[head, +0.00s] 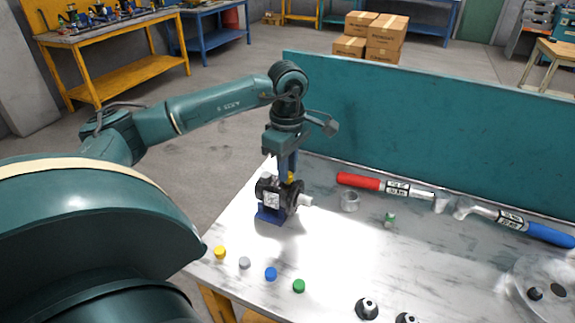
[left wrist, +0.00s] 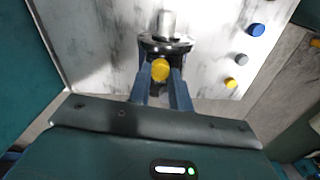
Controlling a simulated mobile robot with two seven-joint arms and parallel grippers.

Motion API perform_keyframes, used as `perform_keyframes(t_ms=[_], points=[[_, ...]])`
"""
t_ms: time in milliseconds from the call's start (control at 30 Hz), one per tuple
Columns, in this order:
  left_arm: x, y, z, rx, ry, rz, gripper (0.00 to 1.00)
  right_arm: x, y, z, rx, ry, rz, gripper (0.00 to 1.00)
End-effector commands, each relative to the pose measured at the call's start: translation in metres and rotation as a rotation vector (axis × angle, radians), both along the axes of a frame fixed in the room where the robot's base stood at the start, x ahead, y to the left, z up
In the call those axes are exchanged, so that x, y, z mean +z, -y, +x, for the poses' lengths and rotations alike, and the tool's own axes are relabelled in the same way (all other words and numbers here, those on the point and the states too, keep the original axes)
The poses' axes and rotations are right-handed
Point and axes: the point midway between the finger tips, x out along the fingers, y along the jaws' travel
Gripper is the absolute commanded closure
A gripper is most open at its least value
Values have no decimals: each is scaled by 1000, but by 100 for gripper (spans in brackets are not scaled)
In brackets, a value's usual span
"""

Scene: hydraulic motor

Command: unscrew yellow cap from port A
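The hydraulic motor (head: 271,199) is a dark body on a blue base, standing on the workbench. It also shows in the left wrist view (left wrist: 166,43), with a pale shaft pointing away. A yellow cap (head: 291,178) sits on top of the motor. My left gripper (head: 287,174) points straight down over it. In the left wrist view, its two blue fingers (left wrist: 161,74) flank the yellow cap (left wrist: 160,69), one on each side. Whether they press on it cannot be told. Port markings are not readable. My right gripper is not in view.
Loose yellow (head: 220,251), grey (head: 244,263), blue (head: 270,274) and green (head: 299,286) caps lie along the bench's front left. A teal panel (head: 400,125) closes the back.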

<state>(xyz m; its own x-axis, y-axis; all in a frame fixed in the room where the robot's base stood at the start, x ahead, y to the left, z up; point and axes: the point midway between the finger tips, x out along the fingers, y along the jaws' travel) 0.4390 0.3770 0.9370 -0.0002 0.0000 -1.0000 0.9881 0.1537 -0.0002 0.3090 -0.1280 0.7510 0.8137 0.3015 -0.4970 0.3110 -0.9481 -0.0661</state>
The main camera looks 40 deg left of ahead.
Motion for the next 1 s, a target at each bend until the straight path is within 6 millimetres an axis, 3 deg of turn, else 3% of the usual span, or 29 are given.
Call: perform_keyframes(t_ms=[100, 233, 600, 1000], points=[[0, 0, 0, 0, 0, 0, 100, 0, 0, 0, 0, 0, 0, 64], [0, 0, 0, 36, 0, 0, 100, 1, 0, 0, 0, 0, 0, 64], [1, 0, 0, 482, 0, 0, 100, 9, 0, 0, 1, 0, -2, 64], [2, 0, 0, 561, 0, 0, 100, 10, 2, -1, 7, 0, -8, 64]])
